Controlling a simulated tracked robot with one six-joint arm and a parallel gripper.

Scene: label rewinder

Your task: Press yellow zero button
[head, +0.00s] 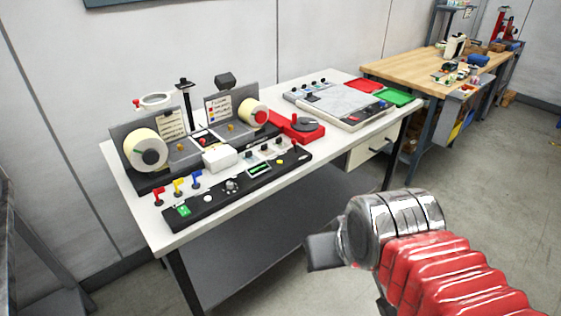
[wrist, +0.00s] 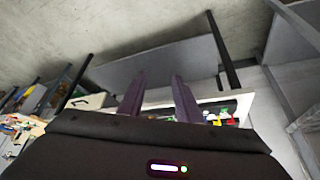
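A long black control panel (head: 238,190) lies along the front edge of the white table. A small yellow button (head: 280,162) sits near its right end; any label on it is too small to read. My gripper (head: 324,251) is in front of the table, lower than the panel and apart from it, largely hidden by my arm in the head view. In the wrist view my gripper (wrist: 158,78) shows two separated fingers with nothing between them, so it is open. The yellow button cannot be made out in the wrist view.
A small display (head: 259,169) and a green button (head: 184,210) are also on the panel. Label rolls (head: 150,150) stand behind. A lower shelf (head: 270,230) runs under the table. The floor at right is clear.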

